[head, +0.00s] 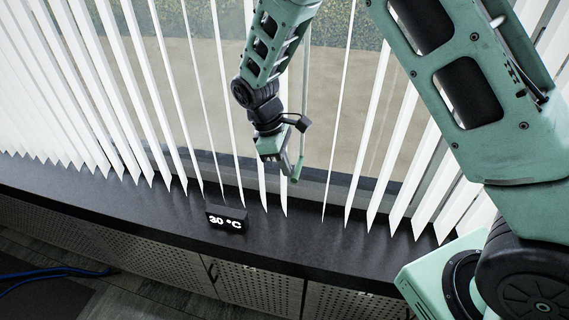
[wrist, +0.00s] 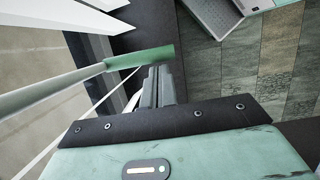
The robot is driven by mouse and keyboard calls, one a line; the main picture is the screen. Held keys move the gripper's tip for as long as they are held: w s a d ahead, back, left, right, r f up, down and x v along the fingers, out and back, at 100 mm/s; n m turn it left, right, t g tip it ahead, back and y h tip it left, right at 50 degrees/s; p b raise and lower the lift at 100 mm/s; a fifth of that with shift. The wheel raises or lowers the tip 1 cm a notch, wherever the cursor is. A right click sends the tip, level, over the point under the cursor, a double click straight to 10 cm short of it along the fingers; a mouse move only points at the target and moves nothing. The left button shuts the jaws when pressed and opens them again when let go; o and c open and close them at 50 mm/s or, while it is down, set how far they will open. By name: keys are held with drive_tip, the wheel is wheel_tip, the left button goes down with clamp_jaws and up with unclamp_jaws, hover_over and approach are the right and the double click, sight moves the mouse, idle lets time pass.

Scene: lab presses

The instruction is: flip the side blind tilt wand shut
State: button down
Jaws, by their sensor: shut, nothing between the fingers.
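The tilt wand is a thin pale rod with a green grip at its lower end. In the head view the rod (head: 305,95) hangs in front of the vertical blind, just right of my gripper (head: 287,170). In the wrist view its green grip (wrist: 140,60) crosses just past the tips of my gripper (wrist: 159,72), with the pale rod running off left. My grey fingers are together with nothing between them. I cannot tell whether they touch the wand. The white blind slats (head: 152,75) stand edge-on around the middle, with gaps showing the outside.
A dark curved sill (head: 150,208) runs below the blind, bearing a black display (head: 227,219) reading 30 °C. Perforated cabinet fronts (head: 255,284) lie under it. A blue hose (head: 60,272) lies lower left. The wrist view shows tiled floor (wrist: 245,75) and a grey device (wrist: 215,15).

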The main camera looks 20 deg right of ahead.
drive_tip(key=shift+s+d+n, duration=0.15)
drive_tip(key=shift+s+n, duration=0.05)
drive_tip(key=shift+n, duration=0.3)
drive_tip(key=shift+s+d+n+t+b, duration=0.4)
drive_tip(key=shift+s+d+n, duration=0.15)
drive_tip(key=shift+n, duration=0.55)
drive_tip(key=s+d+n+t, duration=0.1)
drive_tip(key=d+n+t, duration=0.2)
drive_tip(key=d+n, duration=0.3)
drive_tip(key=shift+s+d+n, duration=0.25)
drive_tip(key=shift+s+n, duration=0.15)
drive_tip(key=shift+n, duration=2.1)
